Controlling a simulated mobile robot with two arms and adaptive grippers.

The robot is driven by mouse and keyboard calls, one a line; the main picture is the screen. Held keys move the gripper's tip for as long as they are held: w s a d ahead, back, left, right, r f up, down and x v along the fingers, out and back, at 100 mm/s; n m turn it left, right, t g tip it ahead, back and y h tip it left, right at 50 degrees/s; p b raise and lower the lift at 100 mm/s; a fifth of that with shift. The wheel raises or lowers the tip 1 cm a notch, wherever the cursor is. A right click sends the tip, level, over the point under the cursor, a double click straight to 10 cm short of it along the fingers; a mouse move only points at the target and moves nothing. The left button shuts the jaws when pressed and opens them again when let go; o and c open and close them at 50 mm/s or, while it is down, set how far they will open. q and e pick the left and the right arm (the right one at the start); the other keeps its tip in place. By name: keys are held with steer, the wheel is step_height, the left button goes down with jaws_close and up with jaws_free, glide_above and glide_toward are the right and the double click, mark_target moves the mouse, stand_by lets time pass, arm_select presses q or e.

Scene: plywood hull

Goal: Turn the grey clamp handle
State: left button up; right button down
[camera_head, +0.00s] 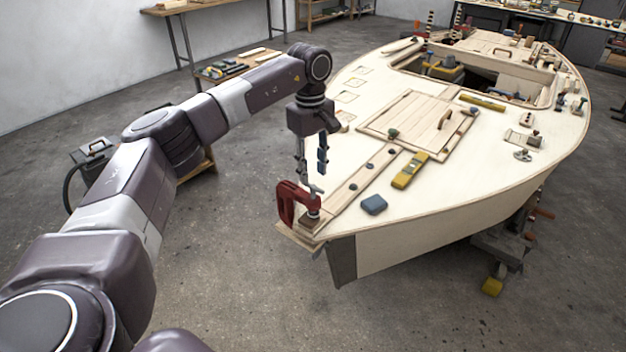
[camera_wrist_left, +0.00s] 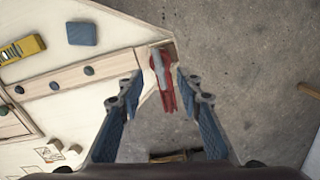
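A red clamp (camera_head: 286,204) grips the near tip of the pale plywood hull (camera_head: 430,185), with its grey handle (camera_head: 314,189) on top. My left gripper (camera_head: 311,176) hangs fingers down just above the clamp, apart from it as far as I can tell. In the left wrist view the gripper (camera_wrist_left: 160,88) is open and empty. There the red clamp (camera_wrist_left: 168,98) and its grey handle (camera_wrist_left: 158,66) show between and beyond the two blue-padded fingers. My right gripper is in neither view.
On the deck near the clamp lie a blue-grey block (camera_head: 374,204) and a yellow level (camera_head: 410,170). Several dark knobs line the deck strip. A small tool bench (camera_head: 225,68) stands behind my left arm.

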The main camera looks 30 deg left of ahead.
mark_target(312, 186)
arm_select(q)
step_height(312, 186, up, 8)
steer(key=shift+a+f, duration=0.1)
steer(key=shift+f, duration=0.05)
stand_by(0.6)
